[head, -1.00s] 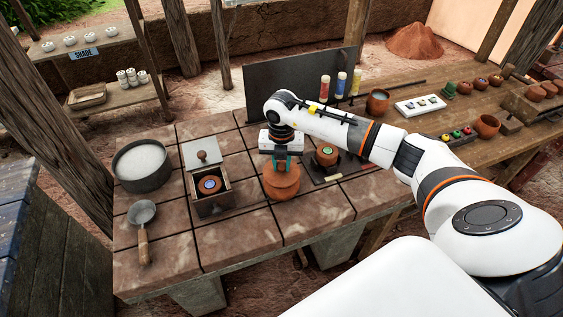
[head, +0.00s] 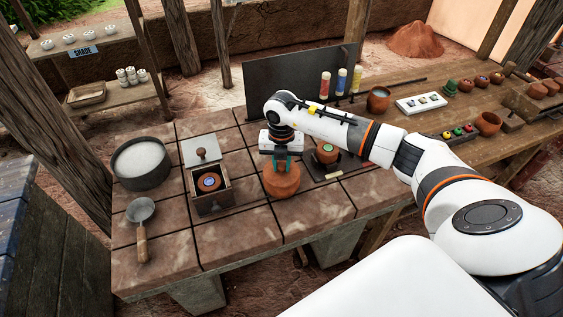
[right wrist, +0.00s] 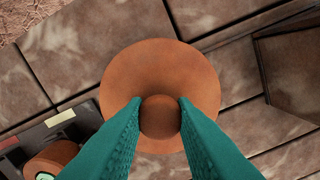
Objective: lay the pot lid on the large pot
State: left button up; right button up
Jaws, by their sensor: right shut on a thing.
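The round terracotta pot lid (head: 272,175) is over the large terracotta pot (head: 281,194) on the tiled bench. No gap shows between lid and pot, but I cannot tell if it is fully seated. My right gripper (head: 281,163) points down from above, its teal fingers shut on the lid's knob. The right wrist view shows the knob between the fingertips (right wrist: 160,104) and the lid's disc (right wrist: 160,65) spread level around it. The lid hides the pot in that view. My left gripper is not in view.
A dark tray with a small green-topped pot (head: 327,153) sits just right of the large pot. A wooden box (head: 212,196) with a small blue-topped pot stands to its left. A white-filled basin (head: 142,164) and a ladle (head: 141,213) lie further left. The front tiles are clear.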

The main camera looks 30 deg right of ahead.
jog(key=o, duration=1)
jog(key=shift+c, duration=0.2)
notch_tip(320, 180, up, 17)
jog(key=p, duration=0.1)
